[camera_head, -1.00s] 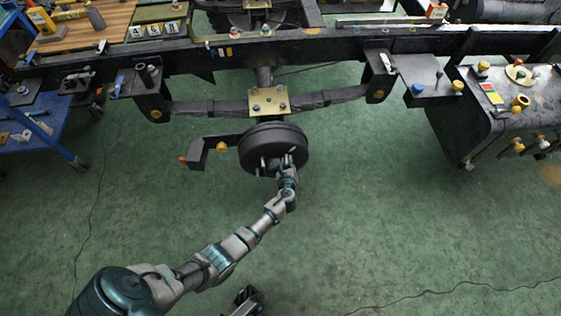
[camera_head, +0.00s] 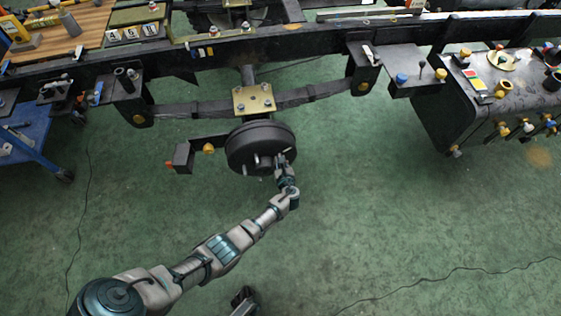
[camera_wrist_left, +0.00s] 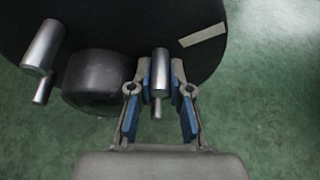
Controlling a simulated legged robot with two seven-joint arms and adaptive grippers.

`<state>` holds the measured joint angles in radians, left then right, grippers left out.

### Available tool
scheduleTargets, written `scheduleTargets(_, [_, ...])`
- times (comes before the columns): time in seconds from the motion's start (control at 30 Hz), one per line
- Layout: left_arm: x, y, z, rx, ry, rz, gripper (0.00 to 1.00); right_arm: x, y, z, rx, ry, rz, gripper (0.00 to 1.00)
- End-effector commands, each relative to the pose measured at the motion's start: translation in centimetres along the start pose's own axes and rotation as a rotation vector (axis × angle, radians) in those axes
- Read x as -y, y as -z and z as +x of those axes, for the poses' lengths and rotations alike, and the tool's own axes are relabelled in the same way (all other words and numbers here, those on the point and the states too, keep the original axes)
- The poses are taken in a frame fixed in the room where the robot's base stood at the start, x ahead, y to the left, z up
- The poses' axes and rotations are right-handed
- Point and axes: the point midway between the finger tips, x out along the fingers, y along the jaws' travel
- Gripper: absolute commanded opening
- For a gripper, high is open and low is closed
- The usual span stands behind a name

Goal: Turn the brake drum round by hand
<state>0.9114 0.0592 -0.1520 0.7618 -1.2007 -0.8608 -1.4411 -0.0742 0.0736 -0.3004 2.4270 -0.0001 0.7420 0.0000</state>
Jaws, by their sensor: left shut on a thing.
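The brake drum (camera_head: 252,140) is a dark round drum at the end of the axle, in the middle of the head view. Its dark face (camera_wrist_left: 125,20) fills the upper part of the left wrist view, with a pale strip (camera_wrist_left: 203,36) on it. My left gripper (camera_head: 283,163) is at the drum's lower right edge. In the left wrist view its blue-padded fingers (camera_wrist_left: 160,85) are shut around a silver stud (camera_wrist_left: 160,64) that sticks out of the face. Another silver stud (camera_wrist_left: 43,47) and the black hub (camera_wrist_left: 97,82) stand to the left.
A leaf spring (camera_head: 195,109) and a gold plate (camera_head: 253,98) are behind the drum, under a long black chassis rail (camera_head: 300,42). A dark bracket (camera_head: 183,156) juts out left of the drum. The green floor (camera_head: 400,220) in front is mostly clear, with thin cables.

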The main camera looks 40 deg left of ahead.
Motion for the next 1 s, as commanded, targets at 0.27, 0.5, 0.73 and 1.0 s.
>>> scheduleTargets(0.27, [0.4,-0.6,0.0,0.007,0.009,-0.006,0.29,0.0,0.1,0.1,-0.002,0.000,0.000,0.40])
scheduleTargets(0.5, [0.2,-0.3,0.0,0.003,0.005,-0.004,0.29,0.0,0.1,0.1,-0.003,0.000,-0.001,0.40])
scheduleTargets(0.73, [0.2,-0.1,-1.2,0.003,0.006,-0.004,0.29,0.1,0.4,0.1,-0.007,0.002,-0.001,0.40])
scheduleTargets(1.0, [0.2,0.0,-6.0,0.000,0.007,-0.006,0.29,0.1,0.3,0.0,-0.005,0.002,-0.001,0.40])
